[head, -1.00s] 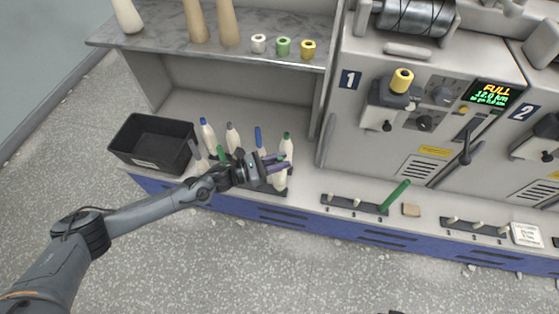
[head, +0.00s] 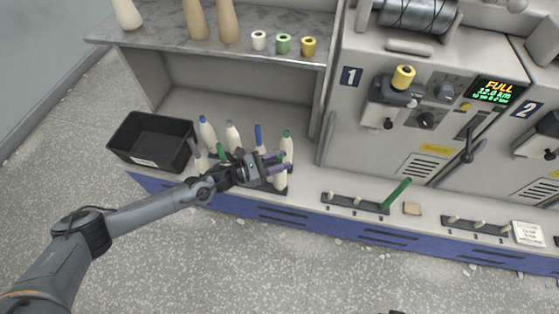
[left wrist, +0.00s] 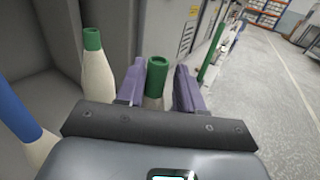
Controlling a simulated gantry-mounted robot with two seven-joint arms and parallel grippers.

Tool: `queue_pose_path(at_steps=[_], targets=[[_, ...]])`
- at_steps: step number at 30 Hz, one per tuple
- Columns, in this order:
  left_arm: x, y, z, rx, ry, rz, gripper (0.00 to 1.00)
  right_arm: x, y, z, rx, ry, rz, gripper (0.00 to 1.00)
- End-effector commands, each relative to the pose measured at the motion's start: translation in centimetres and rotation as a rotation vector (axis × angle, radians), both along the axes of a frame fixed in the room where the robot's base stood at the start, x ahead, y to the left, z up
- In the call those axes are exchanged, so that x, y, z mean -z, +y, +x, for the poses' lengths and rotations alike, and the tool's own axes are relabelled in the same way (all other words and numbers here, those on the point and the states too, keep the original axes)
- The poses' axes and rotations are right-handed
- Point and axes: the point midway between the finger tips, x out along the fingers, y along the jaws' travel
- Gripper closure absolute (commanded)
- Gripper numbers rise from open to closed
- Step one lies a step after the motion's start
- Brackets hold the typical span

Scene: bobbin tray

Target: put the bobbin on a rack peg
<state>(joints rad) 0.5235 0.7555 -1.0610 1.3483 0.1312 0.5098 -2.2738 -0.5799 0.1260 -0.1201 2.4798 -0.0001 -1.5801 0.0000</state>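Several white bobbins stand upright on a dark peg rack (head: 236,186) at the left of the counter. My left gripper (head: 277,162) is at the rack's right end, its purple fingers on either side of a green-topped bobbin (head: 280,182). In the left wrist view this bobbin (left wrist: 156,76) stands between the fingers, with narrow gaps on both sides. The left gripper (left wrist: 160,85) looks open. Another green-topped bobbin (head: 287,146) stands just behind, and a blue-topped one (head: 258,139) to its left. Other bobbins are partly hidden by my arm. My right gripper is not in view.
A black bin (head: 151,143) stands left of the rack. A second peg rack (head: 343,201) on the right has a leaning green tube (head: 396,194) at its end. A third rack (head: 473,226) is farther right. Machine 1 rises behind. A shelf (head: 170,45) overhangs the rack.

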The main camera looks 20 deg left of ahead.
Motion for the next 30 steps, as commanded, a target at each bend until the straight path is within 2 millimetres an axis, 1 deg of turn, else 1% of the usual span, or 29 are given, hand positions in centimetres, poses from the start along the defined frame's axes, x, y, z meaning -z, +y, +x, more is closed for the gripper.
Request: queue_pose_path(at_steps=[7,11,30], targets=[[0.1,0.0,-0.1,0.000,0.002,0.001,0.64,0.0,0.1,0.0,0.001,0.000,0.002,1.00],[0.0,0.4,-0.3,-0.001,0.002,0.001,0.64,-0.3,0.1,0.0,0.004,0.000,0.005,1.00],[0.0,4.1,-3.6,0.000,0.003,0.001,0.64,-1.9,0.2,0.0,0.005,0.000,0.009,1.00]])
